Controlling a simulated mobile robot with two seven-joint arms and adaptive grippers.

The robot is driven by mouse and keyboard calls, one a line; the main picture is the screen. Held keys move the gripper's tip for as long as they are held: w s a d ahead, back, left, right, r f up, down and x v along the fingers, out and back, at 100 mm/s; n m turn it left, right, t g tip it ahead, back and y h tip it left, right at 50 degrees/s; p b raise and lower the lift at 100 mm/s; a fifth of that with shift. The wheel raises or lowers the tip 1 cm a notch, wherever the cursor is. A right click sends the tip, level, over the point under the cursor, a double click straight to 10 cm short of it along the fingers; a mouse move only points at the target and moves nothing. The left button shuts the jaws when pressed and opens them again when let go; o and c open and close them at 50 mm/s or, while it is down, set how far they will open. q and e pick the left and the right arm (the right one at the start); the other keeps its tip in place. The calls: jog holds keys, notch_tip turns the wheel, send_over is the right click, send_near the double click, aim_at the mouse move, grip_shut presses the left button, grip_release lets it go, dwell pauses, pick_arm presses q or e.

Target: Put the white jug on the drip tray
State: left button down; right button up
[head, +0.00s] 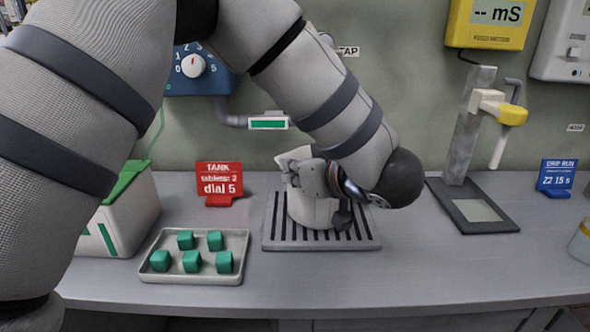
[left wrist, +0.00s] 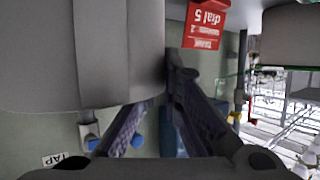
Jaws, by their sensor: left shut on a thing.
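The white jug (head: 312,208) is upright over the middle of the slatted grey drip tray (head: 276,243). Its base looks to be at the slats; I cannot tell for sure whether it rests on them. My left gripper (head: 312,178) is shut on the jug, reaching in from the right side of it and covering part of its upper body. In the left wrist view the jug (left wrist: 120,50) fills the upper left, close to the gripper's fingers (left wrist: 160,92). The exact grip is partly hidden. My right gripper is in neither view.
A tray (head: 150,272) of green cubes and a red sign (head: 219,182) are left of the drip tray. A white box (head: 128,215) with a green lid stands farther left. A stand (head: 468,150) with a yellow-tipped spout is on the right. The front counter is clear.

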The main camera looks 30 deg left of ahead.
pick_arm(q)
jog(key=shift+f, duration=0.15)
jog(key=c, duration=1.8)
grip_release()
jog(key=v, duration=1.2)
jog(key=shift+r, duration=0.2)
